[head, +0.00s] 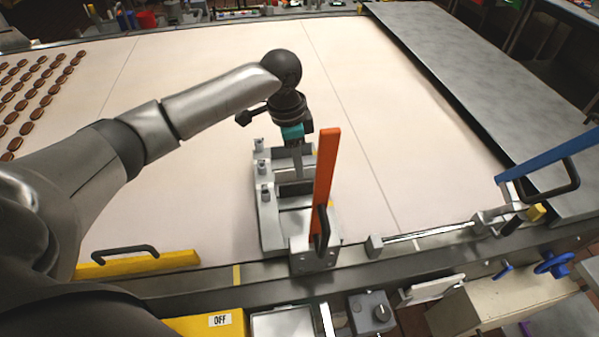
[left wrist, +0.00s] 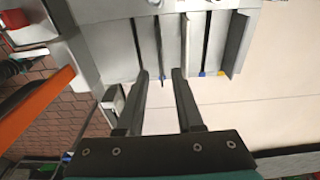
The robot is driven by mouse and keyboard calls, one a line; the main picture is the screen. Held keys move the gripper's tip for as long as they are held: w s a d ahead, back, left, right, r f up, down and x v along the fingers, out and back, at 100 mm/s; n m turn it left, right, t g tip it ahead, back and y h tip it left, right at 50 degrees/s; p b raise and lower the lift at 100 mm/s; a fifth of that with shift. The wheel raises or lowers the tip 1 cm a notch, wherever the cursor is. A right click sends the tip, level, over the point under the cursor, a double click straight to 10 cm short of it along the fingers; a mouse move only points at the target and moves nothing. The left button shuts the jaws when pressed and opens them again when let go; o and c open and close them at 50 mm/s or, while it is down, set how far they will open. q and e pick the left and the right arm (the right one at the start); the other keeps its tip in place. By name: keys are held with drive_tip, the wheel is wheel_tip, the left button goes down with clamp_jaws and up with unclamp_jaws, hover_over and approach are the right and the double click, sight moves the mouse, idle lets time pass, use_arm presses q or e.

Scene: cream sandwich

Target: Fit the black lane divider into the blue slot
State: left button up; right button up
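My left gripper (head: 297,160) points down over the grey slotted fixture (head: 268,237) on the belt. In the left wrist view, its two fingers (left wrist: 160,74) are apart, with a visible gap. A thin black strip (left wrist: 158,50), which looks like the lane divider, runs in the fixture (left wrist: 120,50) and shows between the fingers, without visible contact. Another dark strip (left wrist: 206,42) and a pale strip (left wrist: 186,40) lie to its right. A small blue mark (left wrist: 204,74) is at the end of the second dark strip. My right gripper is not in view.
An orange lever (head: 325,165) stands upright close to the right of my left gripper. A yellow bar with a black handle (head: 140,263) lies front left, and a blue lever (head: 555,155) is at right. Rows of brown biscuits (head: 35,88) lie far left.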

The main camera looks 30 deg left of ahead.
use_arm(q)
wheel_tip(320, 180, up, 7)
drive_tip(key=shift+s+a, duration=0.25)
drive_tip(key=shift+a, duration=0.1)
idle(0.3)
